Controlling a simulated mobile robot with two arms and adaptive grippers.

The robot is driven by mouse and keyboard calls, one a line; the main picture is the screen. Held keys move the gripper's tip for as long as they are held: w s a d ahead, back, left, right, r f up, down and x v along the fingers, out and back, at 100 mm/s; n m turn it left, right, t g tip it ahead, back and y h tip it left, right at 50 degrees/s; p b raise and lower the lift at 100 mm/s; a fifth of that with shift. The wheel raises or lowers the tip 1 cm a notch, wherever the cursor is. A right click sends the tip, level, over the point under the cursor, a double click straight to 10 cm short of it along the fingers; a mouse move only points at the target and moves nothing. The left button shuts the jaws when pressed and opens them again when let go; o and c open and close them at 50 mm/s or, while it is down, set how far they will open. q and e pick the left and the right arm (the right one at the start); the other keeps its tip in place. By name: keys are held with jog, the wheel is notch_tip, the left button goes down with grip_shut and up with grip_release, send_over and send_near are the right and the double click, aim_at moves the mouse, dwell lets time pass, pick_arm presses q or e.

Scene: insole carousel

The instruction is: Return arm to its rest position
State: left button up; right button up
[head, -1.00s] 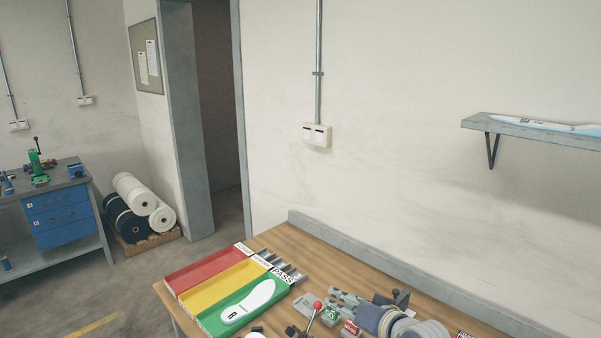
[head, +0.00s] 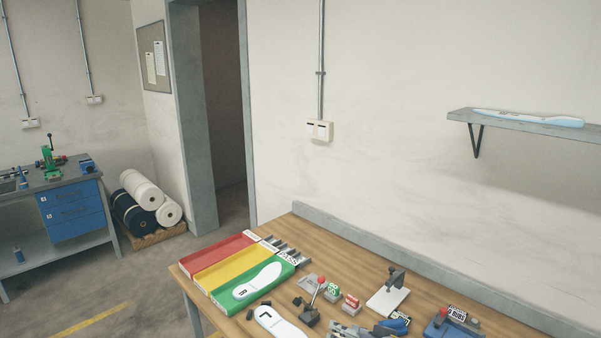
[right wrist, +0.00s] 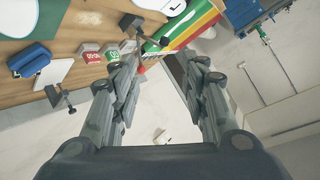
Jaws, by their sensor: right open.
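My right gripper (right wrist: 160,65) is open and empty in the right wrist view, its two grey fingers spread apart. My left gripper is not in view. A white insole marked R (head: 258,280) lies in the green PASS tray (head: 232,303). Another white insole marked L (head: 277,322) lies on the bench in front of the trays, partly cut off by the frame.
The wooden bench (head: 345,246) holds a yellow tray (head: 213,277), a red tray (head: 204,262), a red-knobbed lever (head: 313,302), green and red stamp blocks, a white plate with a clamp (head: 388,300) and a blue device (head: 450,326). A wall shelf (head: 520,124) is at right.

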jog(key=s+d+f+n+g+h, duration=0.1)
jog(key=s+d+f+g+h, duration=0.2)
jog(key=s, duration=0.9)
jog(key=s+d+f+n+g+h, duration=0.15)
jog(key=s+d+f, duration=0.25)
jog(key=s, duration=0.7)
jog(key=s+d+f+g+h, duration=0.1)
jog(key=s+d+f+g, duration=0.25)
jog(key=s, duration=0.85)
jog(key=s+f+b+x, duration=0.1)
jog(key=s+b+x, duration=0.2)
jog(key=x, duration=1.2)
jog(key=s+d+b+x, duration=0.1)
jog(key=s+b+x, duration=0.2)
jog(key=x, duration=1.3)
pick_arm(q)
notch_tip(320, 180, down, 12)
jog(key=b, duration=0.6)
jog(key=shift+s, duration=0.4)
pick_arm(e)
jog(key=s+d+f, duration=0.1)
jog(key=s+f, duration=0.8)
jog(key=f, duration=0.2)
jog(key=s+d+f+g, duration=0.1)
jog(key=s+f, duration=0.8)
jog(key=f, duration=0.3)
jog(key=shift+s+f, duration=0.15)
jog(key=shift+f, duration=0.1)
